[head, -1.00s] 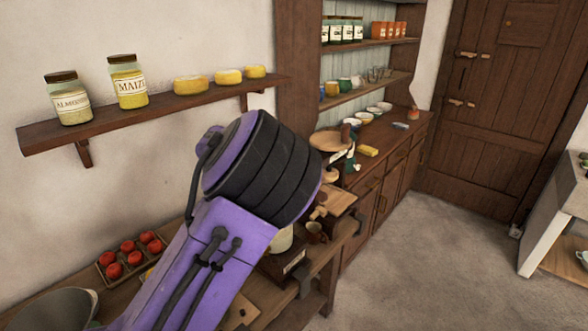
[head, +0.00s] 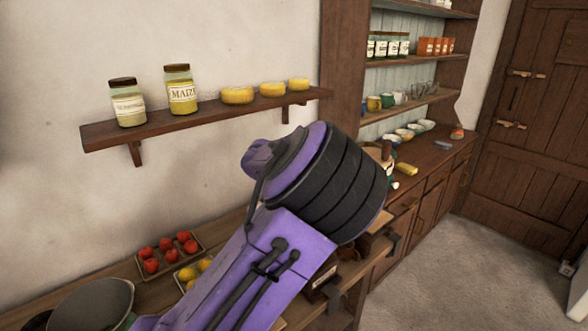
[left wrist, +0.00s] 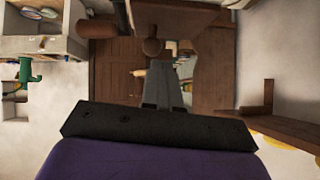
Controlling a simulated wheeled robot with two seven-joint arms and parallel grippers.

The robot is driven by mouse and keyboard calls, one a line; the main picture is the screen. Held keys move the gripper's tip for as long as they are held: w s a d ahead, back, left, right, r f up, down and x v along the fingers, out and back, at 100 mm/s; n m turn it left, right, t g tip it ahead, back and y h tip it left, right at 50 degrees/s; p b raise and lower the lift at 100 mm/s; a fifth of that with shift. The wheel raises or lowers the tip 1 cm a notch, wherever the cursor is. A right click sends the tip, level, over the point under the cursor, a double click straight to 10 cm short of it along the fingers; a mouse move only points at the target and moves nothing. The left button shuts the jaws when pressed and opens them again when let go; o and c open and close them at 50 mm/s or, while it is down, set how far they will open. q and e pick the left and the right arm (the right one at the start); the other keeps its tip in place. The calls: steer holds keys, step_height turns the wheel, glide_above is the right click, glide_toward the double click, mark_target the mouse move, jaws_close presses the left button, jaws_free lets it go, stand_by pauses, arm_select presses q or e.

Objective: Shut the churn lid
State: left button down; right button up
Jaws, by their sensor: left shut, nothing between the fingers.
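I cannot make out the churn or its lid with certainty in either view; my raised purple left arm covers part of the worktop in the head view. In the left wrist view my left gripper (left wrist: 172,78) is shut and empty, its grey fingers pointing away from the camera. A small round brown wooden piece (left wrist: 152,47) shows just beyond the fingertips; I cannot tell whether it belongs to the churn or whether the fingers touch it. The left fingers are hidden in the head view. My right gripper is in neither view.
The wooden worktop (head: 232,222) along the wall holds a crate of tomatoes (head: 167,253), some yellow fruit (head: 196,270) and a large grey bowl (head: 92,304). A wall shelf (head: 205,117) with jars is above. A dresser (head: 435,160) stands behind; open floor (head: 430,265) lies right.

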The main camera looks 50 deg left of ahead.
arm_select(q)
step_height(320, 180, up, 2)
steer(key=shift+a+r+p, duration=0.15)
steer(key=shift+r+p, duration=0.1)
steer(key=shift+p, duration=0.35)
steer(key=a+b+v, duration=0.2)
steer(key=b+v, duration=0.1)
steer(key=v, duration=0.7)
steer(key=shift+s+a+r, duration=0.15)
steer(key=shift+a+r, duration=0.05)
steer(key=shift+r, duration=0.2)
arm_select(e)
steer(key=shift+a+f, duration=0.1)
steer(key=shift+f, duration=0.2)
arm_select(q)
steer(key=shift+s, duration=0.1)
